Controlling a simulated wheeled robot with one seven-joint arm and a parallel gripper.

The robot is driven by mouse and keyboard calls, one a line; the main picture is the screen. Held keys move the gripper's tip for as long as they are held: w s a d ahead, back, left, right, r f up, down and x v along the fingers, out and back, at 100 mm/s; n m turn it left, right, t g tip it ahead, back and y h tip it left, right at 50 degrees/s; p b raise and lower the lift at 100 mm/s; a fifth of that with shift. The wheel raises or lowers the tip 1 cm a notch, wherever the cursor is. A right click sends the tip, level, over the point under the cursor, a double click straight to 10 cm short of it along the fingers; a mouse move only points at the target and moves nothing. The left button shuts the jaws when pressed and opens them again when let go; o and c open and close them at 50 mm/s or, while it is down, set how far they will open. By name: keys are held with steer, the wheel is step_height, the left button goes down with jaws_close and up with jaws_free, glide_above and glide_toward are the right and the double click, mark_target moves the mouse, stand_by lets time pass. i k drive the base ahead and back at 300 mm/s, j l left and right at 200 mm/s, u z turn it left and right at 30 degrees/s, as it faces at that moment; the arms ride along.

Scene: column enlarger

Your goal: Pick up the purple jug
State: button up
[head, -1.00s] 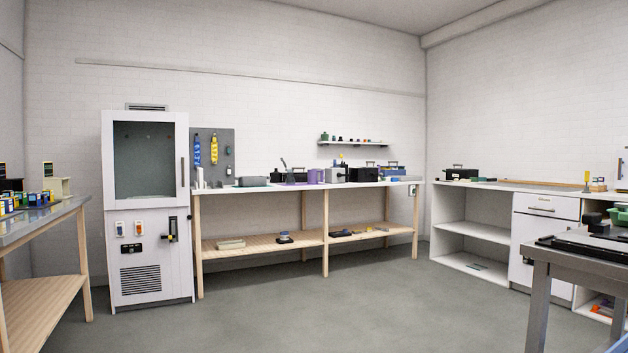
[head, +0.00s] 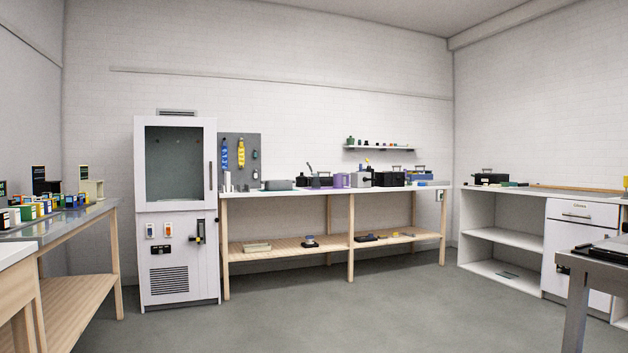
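A small purple jug (head: 342,181) stands on the long white-topped workbench (head: 290,192) against the back wall, right of the bench's middle. It is far away and small in the head view, among dark and grey items. A flat purple piece lies just left of it, too small to make out. My gripper is not in view.
A white cabinet (head: 177,212) stands left of the bench. A metal-topped table (head: 62,222) with several small boxes is at the left. A white counter (head: 500,228) and a grey table (head: 580,275) are at the right. The middle floor (head: 400,310) is clear.

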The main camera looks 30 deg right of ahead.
mark_target(339, 178)
steer(key=i+l+z, duration=0.55)
steer(key=z, duration=0.15)
steer(key=i+l+z, duration=0.3)
steer(key=i, duration=0.6)
steer(key=i+z, duration=0.3)
steer(key=i, duration=3.3)
